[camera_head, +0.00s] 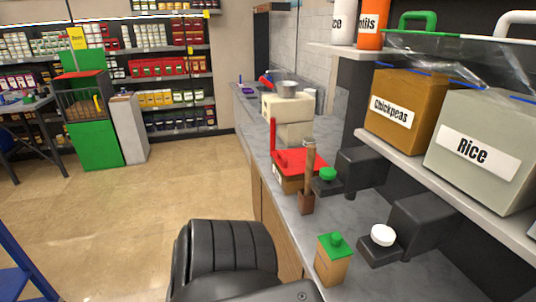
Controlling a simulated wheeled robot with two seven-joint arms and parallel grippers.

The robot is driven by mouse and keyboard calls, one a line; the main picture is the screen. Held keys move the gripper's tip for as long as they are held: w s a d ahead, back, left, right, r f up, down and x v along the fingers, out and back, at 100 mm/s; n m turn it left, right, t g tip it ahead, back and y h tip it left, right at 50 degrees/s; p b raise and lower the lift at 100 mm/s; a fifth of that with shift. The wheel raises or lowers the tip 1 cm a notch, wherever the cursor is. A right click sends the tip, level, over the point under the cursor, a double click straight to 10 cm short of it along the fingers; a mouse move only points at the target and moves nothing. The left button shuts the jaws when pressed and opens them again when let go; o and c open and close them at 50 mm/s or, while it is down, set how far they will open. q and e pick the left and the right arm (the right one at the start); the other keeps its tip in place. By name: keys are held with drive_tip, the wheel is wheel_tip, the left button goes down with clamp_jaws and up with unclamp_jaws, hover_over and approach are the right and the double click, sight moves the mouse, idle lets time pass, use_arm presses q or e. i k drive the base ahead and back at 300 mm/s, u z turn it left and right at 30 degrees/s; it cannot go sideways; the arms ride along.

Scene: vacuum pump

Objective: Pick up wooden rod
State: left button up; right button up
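A slim brown wooden rod (309,158) stands nearly upright on the grey counter, right of the middle of the head view. Its lower end meets a small brown block (306,203); I cannot tell whether it sits in the block or behind it. The rod is in front of a red-topped box (294,160) and just left of a green knob (327,174). Neither of my grippers shows in this view. Dark parts of my own body fill the bottom middle.
A wooden block with a green top (333,266) stands nearer on the counter (395,283). Black units, one with a white knob (383,235), stick out at the right. A shelf above holds a Chickpeas bin (403,110) and a Rice bin (483,150). Tiled floor is open at left.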

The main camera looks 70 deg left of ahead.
sight(310, 162)
drive_tip(key=u, duration=0.3)
drive_tip(key=k, duration=0.4)
drive_tip(key=i, duration=0.4)
drive_tip(key=u, duration=1.7)
